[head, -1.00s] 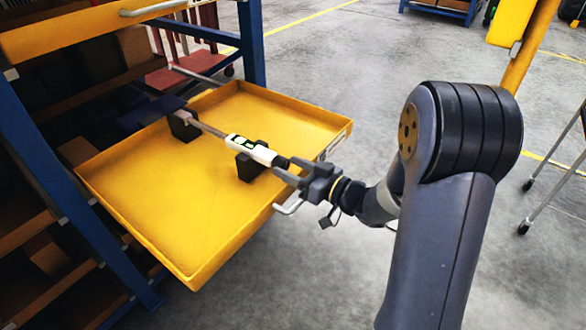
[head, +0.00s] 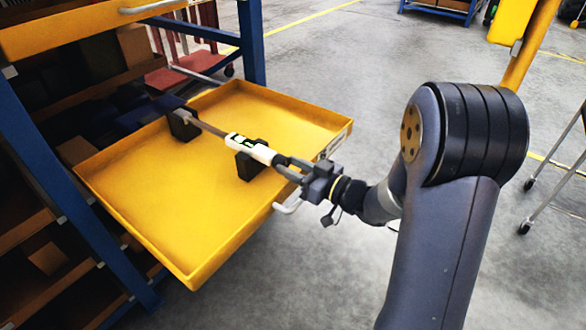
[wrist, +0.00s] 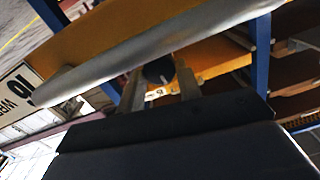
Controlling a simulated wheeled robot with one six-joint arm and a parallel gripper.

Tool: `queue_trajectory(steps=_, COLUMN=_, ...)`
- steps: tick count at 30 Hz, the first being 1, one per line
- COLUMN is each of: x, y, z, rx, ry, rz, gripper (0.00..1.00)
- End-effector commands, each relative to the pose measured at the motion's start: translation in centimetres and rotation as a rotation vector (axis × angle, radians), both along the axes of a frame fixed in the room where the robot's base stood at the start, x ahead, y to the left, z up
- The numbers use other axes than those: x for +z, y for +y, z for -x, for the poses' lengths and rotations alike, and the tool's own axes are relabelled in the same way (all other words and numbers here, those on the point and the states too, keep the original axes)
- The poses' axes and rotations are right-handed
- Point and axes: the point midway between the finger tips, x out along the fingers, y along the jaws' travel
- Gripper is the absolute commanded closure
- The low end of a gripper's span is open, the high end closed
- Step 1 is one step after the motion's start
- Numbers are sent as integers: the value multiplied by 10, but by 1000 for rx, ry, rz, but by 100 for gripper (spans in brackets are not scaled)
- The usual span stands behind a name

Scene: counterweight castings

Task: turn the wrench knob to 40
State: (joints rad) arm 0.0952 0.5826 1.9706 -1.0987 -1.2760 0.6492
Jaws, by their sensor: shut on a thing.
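The wrench lies across the yellow drawer tray, its grey shaft (head: 212,129) toward the rack and its white body (head: 250,149) toward me. It rests on two black supports (head: 250,166). A small dark window with a little green shows on the white body; its reading is too small to read. My gripper (head: 289,167) is at the wrench's near end, shut on the dark knob. In the wrist view the round dark knob (wrist: 158,70) sits between the two fingers (wrist: 161,88). The knob is mostly hidden by the fingers in the head view.
The yellow tray (head: 160,225) is pulled out, with a handle (head: 290,207) on its near side below my gripper. Blue rack posts (head: 252,45) stand behind and left.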

Motion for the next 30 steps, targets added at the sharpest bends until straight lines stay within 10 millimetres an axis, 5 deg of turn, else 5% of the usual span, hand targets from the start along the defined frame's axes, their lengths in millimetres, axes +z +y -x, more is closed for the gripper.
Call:
queue_trajectory(steps=18, x=-2, y=1, z=1, rx=1, ry=-316, rz=237, gripper=89)
queue_trajectory(steps=30, x=0, y=1, z=1, rx=0, ry=-375, rz=282, gripper=89)
